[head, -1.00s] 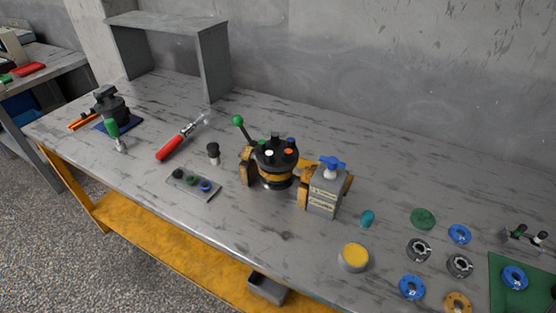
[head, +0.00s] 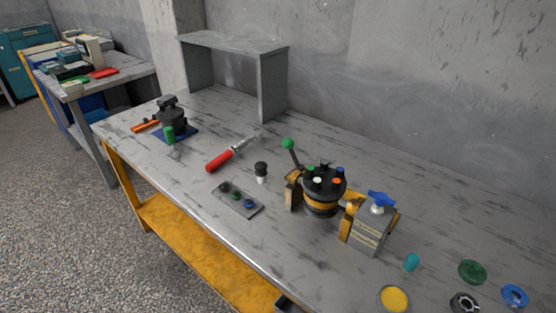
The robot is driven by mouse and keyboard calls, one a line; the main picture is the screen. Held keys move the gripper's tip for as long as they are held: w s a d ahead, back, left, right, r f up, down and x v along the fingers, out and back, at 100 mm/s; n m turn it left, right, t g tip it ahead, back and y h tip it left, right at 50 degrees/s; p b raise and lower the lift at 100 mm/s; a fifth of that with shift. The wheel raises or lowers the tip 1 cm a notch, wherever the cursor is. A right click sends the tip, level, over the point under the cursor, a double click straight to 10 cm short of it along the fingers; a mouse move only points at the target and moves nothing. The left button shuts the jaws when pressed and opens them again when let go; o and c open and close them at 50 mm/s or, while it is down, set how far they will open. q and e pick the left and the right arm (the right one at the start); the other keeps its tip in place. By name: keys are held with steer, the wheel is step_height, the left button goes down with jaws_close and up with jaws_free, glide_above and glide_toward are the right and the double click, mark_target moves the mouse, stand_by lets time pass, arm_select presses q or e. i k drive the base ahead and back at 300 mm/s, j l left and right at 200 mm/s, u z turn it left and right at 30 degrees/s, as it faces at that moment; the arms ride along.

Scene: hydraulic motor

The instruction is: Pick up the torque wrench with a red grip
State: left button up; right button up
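The torque wrench (head: 231,154) lies flat on the grey workbench in the head view, left of the middle. Its red grip (head: 219,161) points toward the bench's front edge, and its silver shaft and head (head: 246,143) point to the back right. Nothing touches it or covers it. Neither of my grippers shows in the head view.
A grey shelf (head: 272,85) stands behind the wrench. A black vise-like device (head: 172,115) and a green-handled tool (head: 169,136) are to the left. A small tray (head: 237,199), a black-capped piece (head: 261,171) and the hydraulic motor (head: 323,190) are to the right.

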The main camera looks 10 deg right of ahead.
mark_target(257, 134)
steer(key=i+j+z, duration=0.15)
steer(key=z, duration=0.15)
steer(key=i+j+z, duration=0.1)
steer(key=j+z, duration=0.25)
steer(key=i+j+z, duration=0.1)
steer(key=j+z, duration=0.2)
